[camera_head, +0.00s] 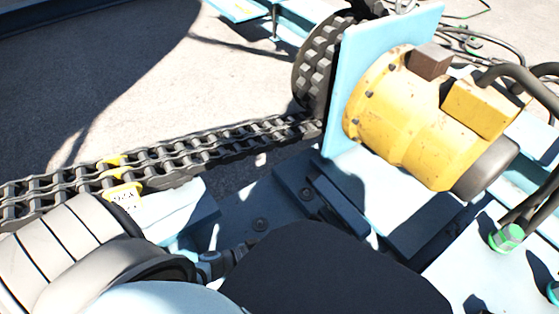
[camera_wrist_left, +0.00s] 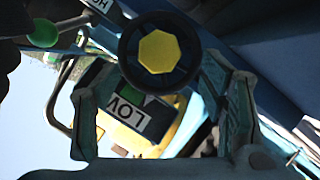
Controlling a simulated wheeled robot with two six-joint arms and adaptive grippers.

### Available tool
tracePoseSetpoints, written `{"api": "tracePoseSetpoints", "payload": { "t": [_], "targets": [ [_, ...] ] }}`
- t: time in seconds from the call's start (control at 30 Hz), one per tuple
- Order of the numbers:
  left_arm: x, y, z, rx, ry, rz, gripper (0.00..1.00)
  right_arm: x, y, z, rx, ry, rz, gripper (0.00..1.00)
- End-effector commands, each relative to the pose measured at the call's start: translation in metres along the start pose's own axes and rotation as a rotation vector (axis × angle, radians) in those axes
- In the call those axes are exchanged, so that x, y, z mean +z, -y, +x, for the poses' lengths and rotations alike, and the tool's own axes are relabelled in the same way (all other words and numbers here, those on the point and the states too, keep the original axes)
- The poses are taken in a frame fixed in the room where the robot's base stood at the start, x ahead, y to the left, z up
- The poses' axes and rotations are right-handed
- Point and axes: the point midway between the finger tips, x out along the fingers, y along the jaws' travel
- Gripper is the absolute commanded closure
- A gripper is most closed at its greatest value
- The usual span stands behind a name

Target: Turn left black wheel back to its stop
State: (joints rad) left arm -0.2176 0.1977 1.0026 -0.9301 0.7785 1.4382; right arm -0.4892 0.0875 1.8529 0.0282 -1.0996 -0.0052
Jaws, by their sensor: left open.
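A round black wheel (camera_wrist_left: 129,50) with a yellow faceted centre shows in the left wrist view, near the top middle. My left gripper (camera_wrist_left: 155,80) is open, with one finger on each side of the picture. The wheel appears between and just beyond the fingertips; I cannot tell whether either finger touches it. Nothing is seen held. In the head view neither this wheel nor my grippers can be made out; a dark rounded shape and pale arm parts cover the bottom.
A yellow motor (camera_head: 395,110) is mounted on a light blue plate (camera_head: 358,60). A heavy chain (camera_head: 215,143) runs left from a sprocket (camera_head: 318,62). In the wrist view, a lever with a green knob (camera_wrist_left: 43,33) and a white label (camera_wrist_left: 128,112) lie close to the gripper.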

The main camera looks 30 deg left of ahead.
Motion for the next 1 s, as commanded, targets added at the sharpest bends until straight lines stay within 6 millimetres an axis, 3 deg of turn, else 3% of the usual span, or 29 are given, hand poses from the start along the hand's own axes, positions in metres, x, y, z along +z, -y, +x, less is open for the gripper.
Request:
{"api": "tracePoseSetpoints", "payload": {
  "t": [0.1, 0.2, 0.53, 0.7, 0.83, 1.0],
  "targets": [
    [0.000, 0.000, -0.024, 0.000, 0.001, 0.000, 0.35, 0.000, 0.000, 0.000, 0.000, 0.000, 0.000, 1.00],
    [0.000, 0.000, -0.034, 0.001, 0.000, 0.000, 0.35, 0.000, 0.000, 0.000, 0.000, 0.000, 0.000, 1.00],
    [-0.002, -0.004, -0.037, -0.007, -0.007, 0.028, 0.35, 0.001, 0.000, 0.003, 0.000, -0.001, 0.004, 1.00],
    [-0.008, -0.032, -0.052, -0.136, -0.029, 0.347, 0.35, 0.021, -0.004, 0.039, 0.001, -0.021, 0.045, 1.00],
    [-0.008, -0.042, -0.061, -0.225, -0.008, 0.543, 0.35, 0.038, -0.005, 0.058, 0.003, -0.044, 0.070, 1.00],
    [-0.006, -0.035, -0.038, -0.238, -0.005, 0.575, 0.35, 0.031, -0.004, 0.059, 0.002, -0.045, 0.061, 1.00]
  ]
}}
